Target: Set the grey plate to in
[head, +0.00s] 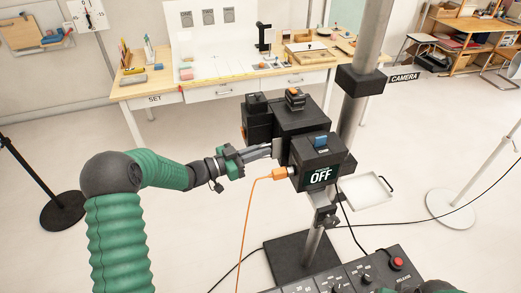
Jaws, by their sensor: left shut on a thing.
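A black camera box (300,120) stands on a grey post with a smaller black box (320,165) reading OFF at its front. A narrow grey plate (276,147) shows at the left side of the camera box; only a small part of it is visible. My left gripper (268,151) reaches in from the left and is shut on the grey plate, its fingertips close against the box. How far the plate sits inside is hidden by the fingers and box. A black and green part of my right arm shows at the bottom right edge; its fingers are out of frame.
An orange cable (250,205) plugs into the OFF box and hangs below my left gripper. A control panel (355,275) with a red button is at the bottom. A white tray (350,193) is right of the post. A workbench (215,90) stands behind.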

